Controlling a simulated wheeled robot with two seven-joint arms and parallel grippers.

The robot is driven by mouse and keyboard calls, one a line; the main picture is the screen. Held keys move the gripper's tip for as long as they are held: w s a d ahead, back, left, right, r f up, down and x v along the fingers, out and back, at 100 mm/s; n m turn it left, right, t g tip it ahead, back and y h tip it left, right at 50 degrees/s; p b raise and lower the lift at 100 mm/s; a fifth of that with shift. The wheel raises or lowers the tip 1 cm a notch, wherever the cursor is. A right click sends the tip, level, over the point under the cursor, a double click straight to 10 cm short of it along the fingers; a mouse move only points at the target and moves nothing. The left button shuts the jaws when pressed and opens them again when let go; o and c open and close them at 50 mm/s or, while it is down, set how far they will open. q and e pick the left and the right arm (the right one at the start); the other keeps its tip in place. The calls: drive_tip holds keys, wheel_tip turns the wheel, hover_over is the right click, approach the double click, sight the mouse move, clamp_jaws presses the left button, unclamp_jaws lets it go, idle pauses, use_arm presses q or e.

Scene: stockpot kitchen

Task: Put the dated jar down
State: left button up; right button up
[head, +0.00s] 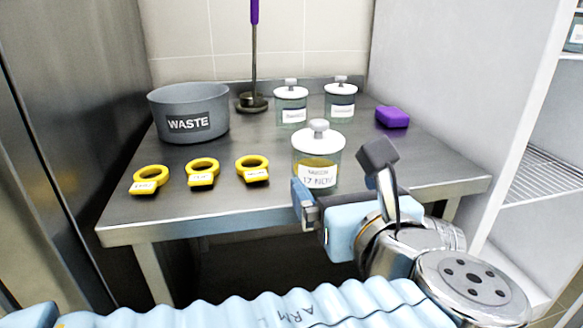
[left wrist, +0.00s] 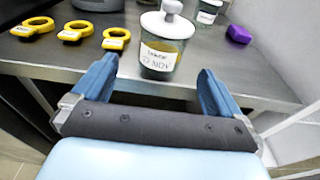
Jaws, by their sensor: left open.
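The dated jar (head: 317,160) is a clear jar with a white knobbed lid, yellowish contents and a label reading 17 NOV. It stands upright on the steel table (head: 225,205) near the front edge. It also shows in the left wrist view (left wrist: 161,52), just beyond the gap between my fingers. My left gripper (head: 340,188) is open and empty, on the near side of the jar. Its blue fingers are spread wider than the jar and appear clear of it. My right gripper is in no view.
Three yellow ring tags (head: 202,172) lie left of the jar. A grey WASTE tub (head: 189,112) stands behind them. Two lidded jars (head: 291,104) and a purple block (head: 392,117) are farther back. A purple-handled rod (head: 254,60) stands on a round base. White shelving (head: 545,150) is at the right.

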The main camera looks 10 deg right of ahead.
sight(316, 158)
use_arm(q)
drive_tip(key=w, duration=0.4)
drive_tip(key=w+f, duration=0.1)
drive_tip(key=w, duration=0.3)
drive_tip(key=w+f, duration=0.1)
drive_tip(key=w, duration=0.3)
drive_tip(key=shift+w+d+f+p, duration=0.1)
drive_tip(key=shift+p, duration=0.2)
drive_tip(key=c, duration=1.1)
drive_tip(key=shift+c, duration=0.9)
drive_tip(key=shift+r, duration=0.2)
